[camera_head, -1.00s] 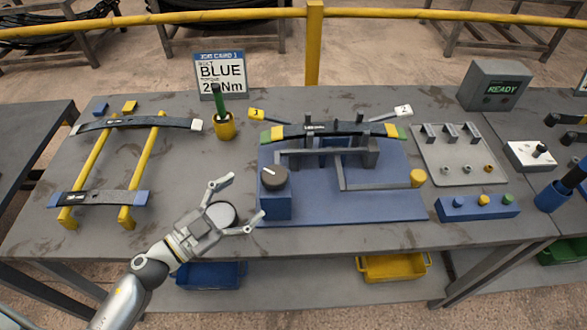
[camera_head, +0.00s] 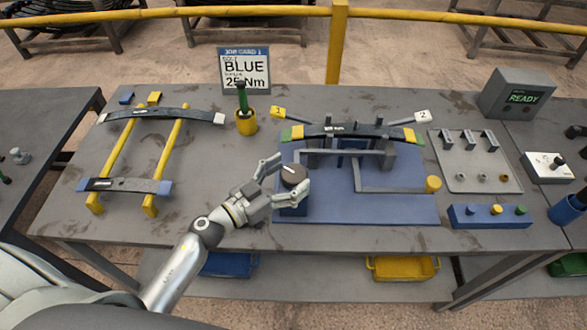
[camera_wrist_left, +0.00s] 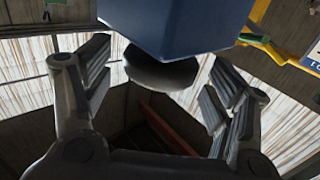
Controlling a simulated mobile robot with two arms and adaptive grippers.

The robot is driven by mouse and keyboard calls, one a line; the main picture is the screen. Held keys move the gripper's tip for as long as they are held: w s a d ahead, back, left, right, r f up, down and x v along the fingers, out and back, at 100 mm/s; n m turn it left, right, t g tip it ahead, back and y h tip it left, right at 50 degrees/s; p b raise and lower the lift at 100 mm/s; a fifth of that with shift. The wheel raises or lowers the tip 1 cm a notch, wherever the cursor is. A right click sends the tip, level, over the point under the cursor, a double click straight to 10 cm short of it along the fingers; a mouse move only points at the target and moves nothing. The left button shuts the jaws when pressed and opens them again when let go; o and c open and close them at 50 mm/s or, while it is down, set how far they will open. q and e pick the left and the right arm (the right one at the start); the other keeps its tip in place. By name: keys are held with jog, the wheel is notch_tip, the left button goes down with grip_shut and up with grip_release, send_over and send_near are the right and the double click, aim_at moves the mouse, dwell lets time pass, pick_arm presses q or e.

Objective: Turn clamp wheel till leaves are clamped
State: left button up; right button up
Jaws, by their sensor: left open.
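The clamp wheel (camera_head: 293,175) is a dark round knob with a white mark, on a blue block (camera_head: 293,206) at the left of the blue fixture base (camera_head: 385,209). Dark leaves (camera_head: 350,131) with green and yellow ends lie stacked across the fixture. My left gripper (camera_head: 283,174) is open, its fingers on either side of the wheel; the head view does not show clearly whether they touch it. In the left wrist view the wheel (camera_wrist_left: 160,72) sits between the spread fingers (camera_wrist_left: 158,90), below the blue block. My right gripper is not in view.
A yellow cup (camera_head: 246,123) and a BLUE 25Nm job card (camera_head: 245,70) stand behind left. A rack with yellow rails (camera_head: 117,157) holds two more leaves. A grey tray (camera_head: 465,180), a blue button box (camera_head: 490,217) and a READY display (camera_head: 522,97) are at right.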

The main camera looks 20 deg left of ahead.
pick_arm(q)
jog(key=shift+x, duration=0.8)
jog(key=shift+s, duration=0.1)
jog(key=c, duration=1)
